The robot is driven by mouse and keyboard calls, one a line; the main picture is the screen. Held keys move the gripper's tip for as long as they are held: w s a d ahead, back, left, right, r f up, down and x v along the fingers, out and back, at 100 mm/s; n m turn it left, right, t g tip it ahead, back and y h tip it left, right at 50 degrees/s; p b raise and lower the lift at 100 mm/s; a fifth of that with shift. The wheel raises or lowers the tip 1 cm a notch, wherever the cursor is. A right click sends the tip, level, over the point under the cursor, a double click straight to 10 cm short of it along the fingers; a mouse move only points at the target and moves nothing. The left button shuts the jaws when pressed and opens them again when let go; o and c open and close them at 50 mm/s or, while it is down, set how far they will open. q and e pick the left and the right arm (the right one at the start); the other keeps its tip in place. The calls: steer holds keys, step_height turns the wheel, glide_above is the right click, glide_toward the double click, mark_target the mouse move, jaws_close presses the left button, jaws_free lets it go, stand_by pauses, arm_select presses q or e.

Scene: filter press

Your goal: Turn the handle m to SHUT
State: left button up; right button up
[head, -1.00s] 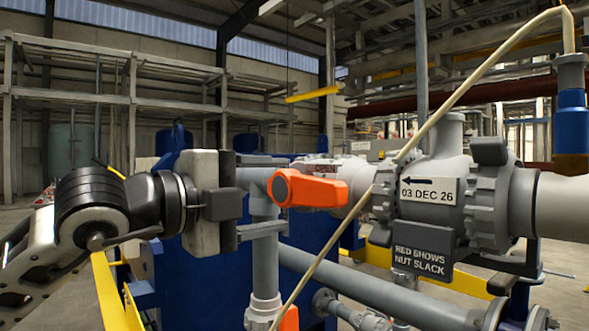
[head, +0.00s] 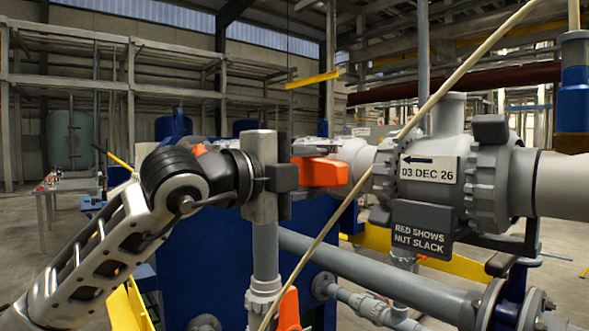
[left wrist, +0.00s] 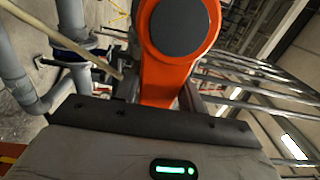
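An orange lever handle (head: 322,172) sits on the grey pipework left of the big grey valve body in the head view. In the left wrist view the handle (left wrist: 168,75) runs from its round, dark-capped hub down towards my palm. My left gripper (left wrist: 162,95) has one dark finger on each side of the handle, close against it, and looks shut on its end. In the head view my left gripper (head: 290,175) is turned so that its fingers overlap. No letter m or SHUT mark is readable. My right gripper is not in view.
A second orange handle (head: 289,310) is lower down on the vertical pipe. A thin cream rod or hose (head: 335,235) crosses diagonally close in front of the pipework. The valve body carries a dated arrow label (head: 429,169) and a dark sign (head: 421,228). A blue tank (head: 200,265) stands behind.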

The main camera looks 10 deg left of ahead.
arm_select(q)
step_height(320, 180, down, 2)
steer(key=m+b, duration=0.3)
steer(key=shift+w, duration=0.1)
steer(key=shift+a+f+m, duration=0.1)
steer(key=shift+f+m, duration=0.1)
steer(key=shift+m, duration=0.2)
steer(key=shift+w+a+f+m+b, duration=0.2)
steer(key=shift+f+m+b, duration=0.4)
steer(key=shift+m+b, duration=0.3)
steer(key=w+a+f+m+b, duration=0.2)
steer(key=w+a+m, duration=0.1)
steer(key=m, duration=1)
steer(key=shift+w+a, duration=0.2)
steer(key=shift+a, duration=0.7)
steer(key=o, duration=0.9)
steer(key=shift+o, duration=1.2)
steer(key=shift+w+f, duration=0.1)
